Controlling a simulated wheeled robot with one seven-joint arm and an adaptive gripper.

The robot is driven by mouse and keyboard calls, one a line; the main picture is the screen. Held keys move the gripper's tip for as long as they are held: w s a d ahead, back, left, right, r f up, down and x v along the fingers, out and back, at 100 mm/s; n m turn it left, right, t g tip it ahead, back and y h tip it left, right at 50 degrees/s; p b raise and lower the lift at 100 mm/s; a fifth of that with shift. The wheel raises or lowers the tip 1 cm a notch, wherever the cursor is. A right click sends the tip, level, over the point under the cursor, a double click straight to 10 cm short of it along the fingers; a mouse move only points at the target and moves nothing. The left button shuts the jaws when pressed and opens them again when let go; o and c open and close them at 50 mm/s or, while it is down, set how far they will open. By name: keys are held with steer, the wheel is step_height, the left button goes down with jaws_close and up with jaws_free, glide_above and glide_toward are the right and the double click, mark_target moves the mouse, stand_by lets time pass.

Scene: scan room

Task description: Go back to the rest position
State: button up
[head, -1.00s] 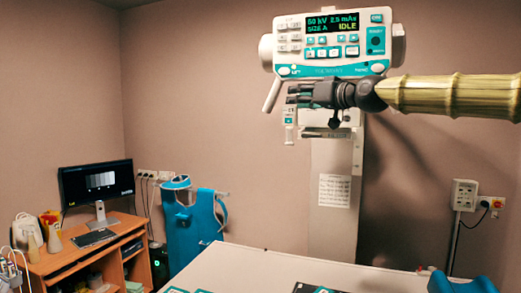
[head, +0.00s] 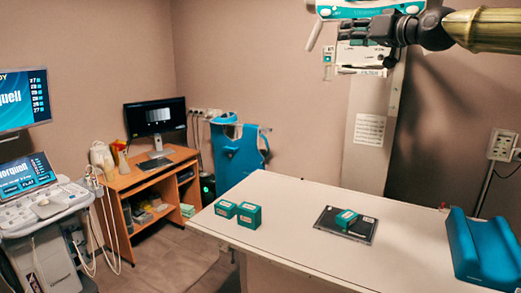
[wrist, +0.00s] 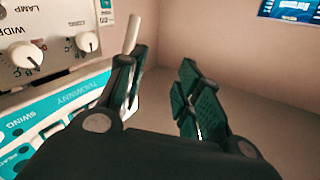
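My gripper (head: 372,30) is at the top right of the head view, held up in front of the x-ray unit's control panel (head: 368,9). Its fingers point left. In the wrist view my gripper (wrist: 162,85) is open, with an empty gap between the two finger pads. The panel's knobs and teal buttons fill the left of that view, close beside the left finger. I cannot tell whether the finger touches the panel.
A desk (head: 165,172) and ultrasound machine (head: 45,205) stand left.

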steer(key=w+a+f+g+h+b, duration=0.15)
steer(key=a+f, duration=0.25)
steer(key=f, duration=1)
steer(key=w+a+f+g+p, duration=0.1)
steer(key=w+a+f+g, duration=0.2)
steer(key=f, duration=1.1)
steer(key=s+a+f+m+g+h+b, duration=0.1)
steer(key=s+a+f, duration=0.15)
steer(key=f, duration=0.95)
steer(key=s+a+f+g, duration=0.1)
steer(key=s+f, duration=0.3)
steer(key=f, duration=0.9)
steer(key=s+a+f+m+g+h+b, duration=0.1)
steer(key=s+a+f, duration=0.15)
steer(key=f, duration=0.95)
steer(key=s+d+f+m+g+h+b, duration=0.1)
steer(key=s+d+f+g+h, duration=0.2)
steer(key=s+f, duration=2.05)
steer(key=s+d+f+g+h, duration=0.1)
steer(key=s+d+f, duration=0.3)
steer(key=s, duration=0.9)
steer(key=s+d+f+g+h+b, duration=0.1)
steer(key=s+d+f+g, duration=0.2)
steer(key=s+f, duration=0.5)
steer(key=s+g, duration=0.1)
steer(key=s, duration=0.4)
steer(key=shift+s+d+f+m, duration=0.2)
steer(key=shift+d+m, duration=0.1)
steer(key=shift+d, duration=0.05)
